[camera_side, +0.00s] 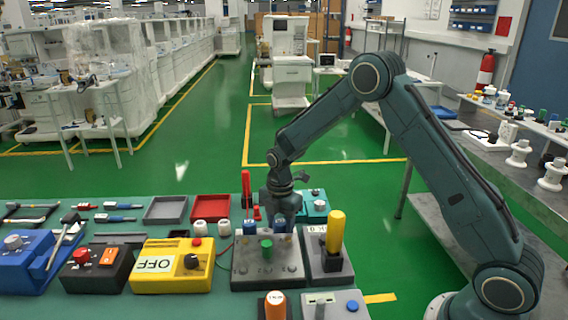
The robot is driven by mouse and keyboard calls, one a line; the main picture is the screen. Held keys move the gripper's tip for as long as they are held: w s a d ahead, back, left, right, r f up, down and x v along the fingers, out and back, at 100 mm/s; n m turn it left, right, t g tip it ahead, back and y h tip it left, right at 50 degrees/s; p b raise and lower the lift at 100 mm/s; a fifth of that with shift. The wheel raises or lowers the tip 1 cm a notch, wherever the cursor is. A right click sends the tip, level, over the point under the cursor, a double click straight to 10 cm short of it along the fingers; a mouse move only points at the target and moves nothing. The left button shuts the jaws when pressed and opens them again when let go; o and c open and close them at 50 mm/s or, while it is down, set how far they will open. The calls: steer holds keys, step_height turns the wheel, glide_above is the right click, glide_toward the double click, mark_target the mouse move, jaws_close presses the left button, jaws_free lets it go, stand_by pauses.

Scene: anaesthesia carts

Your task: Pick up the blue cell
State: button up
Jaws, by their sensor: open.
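A grey holder block (267,270) stands on the green table in front of my arm. A green cell (266,246) stands upright in it near the middle. A blue cell (280,225) shows at the back right of the block, directly under my gripper (285,214). Another blue piece (249,230) stands at the back left of the block, below a red upright handle. My gripper points down and is open around or just above the right-hand blue cell; its fingers partly hide the cell, and I cannot tell whether they touch it.
A dark block with a tall yellow handle (335,231) stands close on the right. A yellow box marked OFF (172,265) is on the left. Behind are a red tray (210,207), a grey tray (166,210) and white knobs. An orange cylinder (275,305) stands in front.

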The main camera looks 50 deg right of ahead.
mark_target(280, 221)
steer(key=c, duration=0.8)
steer(key=shift+r, duration=0.2)
step_height(280, 221, up, 20)
steer(key=shift+f, duration=0.15)
steer(key=shift+f, duration=0.1)
stand_by(0.6)
